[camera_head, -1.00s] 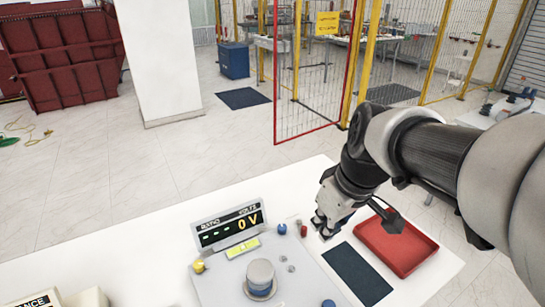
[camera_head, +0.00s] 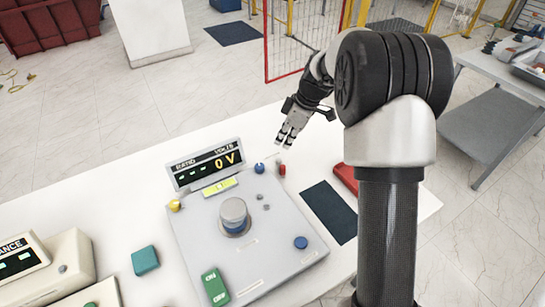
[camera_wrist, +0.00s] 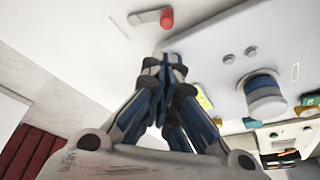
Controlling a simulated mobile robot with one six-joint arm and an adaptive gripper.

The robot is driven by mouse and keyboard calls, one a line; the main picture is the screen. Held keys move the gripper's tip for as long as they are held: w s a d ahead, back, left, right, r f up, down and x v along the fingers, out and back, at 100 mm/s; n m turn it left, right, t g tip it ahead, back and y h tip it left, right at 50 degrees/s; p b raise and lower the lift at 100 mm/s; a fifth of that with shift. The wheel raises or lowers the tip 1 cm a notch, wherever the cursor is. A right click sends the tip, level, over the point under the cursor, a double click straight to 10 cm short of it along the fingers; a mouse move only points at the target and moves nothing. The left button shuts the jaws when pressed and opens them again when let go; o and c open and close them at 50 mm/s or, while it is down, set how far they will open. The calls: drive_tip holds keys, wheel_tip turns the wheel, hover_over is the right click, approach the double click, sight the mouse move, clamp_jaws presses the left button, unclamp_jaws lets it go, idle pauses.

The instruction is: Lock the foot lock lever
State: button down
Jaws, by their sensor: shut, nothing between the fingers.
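A red knob (camera_head: 282,170) stands beside the back right edge of the grey transformer test unit (camera_head: 190,229). In the wrist view the red knob (camera_wrist: 166,18) sits at the end of a short pale lever (camera_wrist: 145,17), which looks like the foot lock lever. My gripper (camera_head: 287,144) hangs just behind the knob, over the white table. In the wrist view my gripper's fingertips (camera_wrist: 172,56) are together, with nothing between them, and apart from the lever. I cannot tell the lever's locked state.
The unit carries a display reading 0 V (camera_head: 206,163), a large round knob (camera_head: 233,212) and a green switch (camera_head: 215,287). A dark mat (camera_head: 331,211) and a red tray (camera_head: 346,177) lie to the right.

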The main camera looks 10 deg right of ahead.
sight(282, 165)
drive_tip(key=b+x, duration=0.2)
drive_tip(key=x, duration=0.8)
drive_tip(key=shift+b, duration=0.3)
drive_tip(key=shift+s+d+n+g+b, duration=0.25)
drive_tip(key=shift+n+b, duration=0.25)
drive_tip(key=shift+n, duration=0.3)
drive_tip(key=shift+d+f+n+g+b, duration=0.1)
drive_tip(key=shift+d+n+g+b, duration=0.25)
drive_tip(key=shift+n, duration=0.35)
drive_tip(key=d+n, duration=0.1)
drive_tip(key=n, duration=0.2)
drive_tip(key=shift+s+d+g, duration=0.15)
drive_tip(key=shift+d+g, duration=0.2)
drive_tip(key=shift+g, duration=0.05)
drive_tip(key=shift+d+n, duration=0.1)
drive_tip(key=shift+n, duration=0.4)
drive_tip(key=shift+d, duration=0.15)
drive_tip(key=shift+d+p, duration=0.1)
drive_tip(key=shift+p, duration=0.2)
drive_tip(key=shift+r, duration=0.2)
